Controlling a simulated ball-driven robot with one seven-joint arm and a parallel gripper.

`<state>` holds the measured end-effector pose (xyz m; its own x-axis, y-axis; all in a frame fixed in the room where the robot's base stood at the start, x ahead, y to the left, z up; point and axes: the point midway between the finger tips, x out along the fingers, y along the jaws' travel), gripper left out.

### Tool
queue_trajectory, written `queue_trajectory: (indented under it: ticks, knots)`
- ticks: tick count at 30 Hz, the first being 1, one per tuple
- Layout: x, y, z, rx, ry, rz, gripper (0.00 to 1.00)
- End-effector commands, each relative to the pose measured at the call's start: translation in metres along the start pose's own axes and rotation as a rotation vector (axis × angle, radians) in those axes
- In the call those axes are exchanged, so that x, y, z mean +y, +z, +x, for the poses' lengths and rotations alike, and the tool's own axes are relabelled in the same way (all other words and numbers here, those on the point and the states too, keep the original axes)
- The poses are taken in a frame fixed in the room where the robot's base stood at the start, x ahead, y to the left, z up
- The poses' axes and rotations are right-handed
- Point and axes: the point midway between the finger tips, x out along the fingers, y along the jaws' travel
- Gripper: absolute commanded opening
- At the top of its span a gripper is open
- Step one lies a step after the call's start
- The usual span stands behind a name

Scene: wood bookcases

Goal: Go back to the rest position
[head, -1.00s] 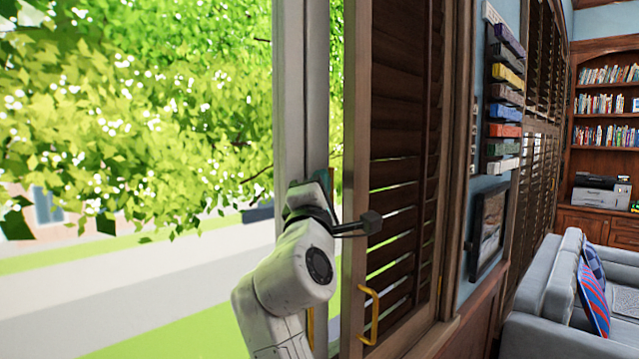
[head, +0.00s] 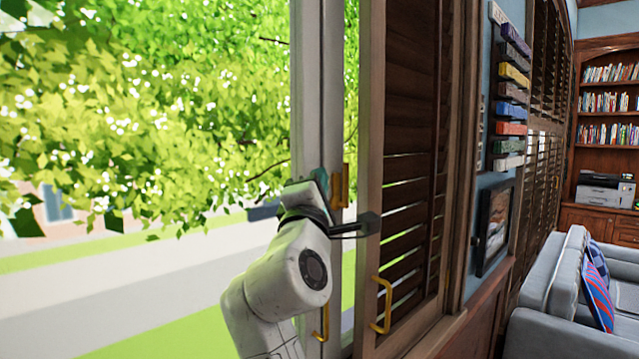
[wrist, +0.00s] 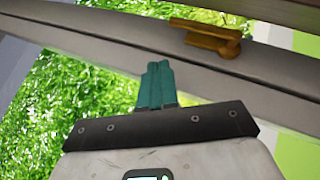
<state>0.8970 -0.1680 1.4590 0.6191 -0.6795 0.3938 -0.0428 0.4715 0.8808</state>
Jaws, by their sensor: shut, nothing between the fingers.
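My gripper (wrist: 157,83) shows in the wrist view with its teal fingers together and nothing between them. In the head view my gripper (head: 320,178) is mostly hidden behind my wrist, in front of the pale window frame (head: 307,90). A brass window handle (wrist: 205,38) lies ahead and to the right of the fingertips in the wrist view, apart from them. In the head view a brass piece (head: 341,185) shows on the frame just right of my wrist.
A brown louvred shutter (head: 403,150) with a brass handle (head: 381,305) stands close on the right of my arm. Trees and lawn show through the window on the left. A grey sofa (head: 550,290) and a bookcase (head: 607,160) are farther right.

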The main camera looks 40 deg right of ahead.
Motion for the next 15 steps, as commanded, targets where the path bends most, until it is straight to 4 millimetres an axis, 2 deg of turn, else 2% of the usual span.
queue_trajectory:
  ticks: [9,15]
  knots:
    - [0.020,0.001,-0.048,0.004,0.004,0.002,0.00]
    - [0.029,0.003,-0.066,0.003,0.004,0.000,0.00]
